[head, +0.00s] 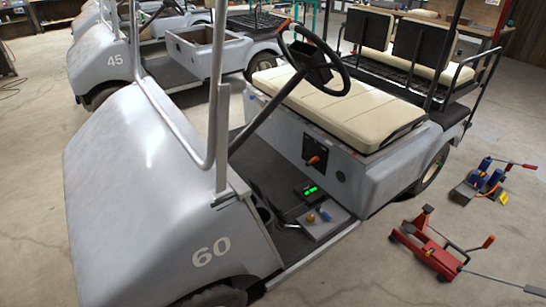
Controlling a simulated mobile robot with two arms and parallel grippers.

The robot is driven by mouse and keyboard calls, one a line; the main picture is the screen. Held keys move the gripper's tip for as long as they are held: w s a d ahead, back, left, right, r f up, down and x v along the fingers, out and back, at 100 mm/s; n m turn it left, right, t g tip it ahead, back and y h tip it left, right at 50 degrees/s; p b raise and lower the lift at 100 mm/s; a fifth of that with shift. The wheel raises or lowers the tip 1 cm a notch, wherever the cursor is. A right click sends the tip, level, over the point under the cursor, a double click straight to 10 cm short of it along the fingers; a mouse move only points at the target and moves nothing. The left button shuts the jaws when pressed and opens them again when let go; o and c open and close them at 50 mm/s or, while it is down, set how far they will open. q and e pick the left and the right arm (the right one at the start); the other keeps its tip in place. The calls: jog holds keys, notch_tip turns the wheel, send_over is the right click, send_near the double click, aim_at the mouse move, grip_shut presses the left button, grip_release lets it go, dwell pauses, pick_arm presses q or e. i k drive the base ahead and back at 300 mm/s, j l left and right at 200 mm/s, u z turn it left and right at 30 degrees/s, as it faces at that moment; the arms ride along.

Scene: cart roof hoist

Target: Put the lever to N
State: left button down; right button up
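A lever (314,160) with an orange grip sticks out of a black panel (316,150) in the head view. The panel is on the front face of the seat base of the grey cart (215,205) numbered 60. The grip sits low on the panel and is tilted. The panel's markings are too small to read, so I cannot tell which position the lever is in. Neither of my grippers is in view, and nothing touches the lever.
The steering wheel (312,62) and roof post (217,110) stand before the cream seat (340,105). A device with a green display (311,191) is on the cart floor. A red jack (428,243) and a blue jack (482,180) stand at right. Cart 45 is behind.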

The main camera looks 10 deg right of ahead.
aim_at(314, 159)
jog(key=i+l+u, duration=0.2)
jog(key=l+u, duration=0.2)
jog(key=i+l+u, duration=0.1)
jog(key=l+u, duration=0.65)
jog(key=i+l, duration=0.05)
jog(key=l, duration=0.1)
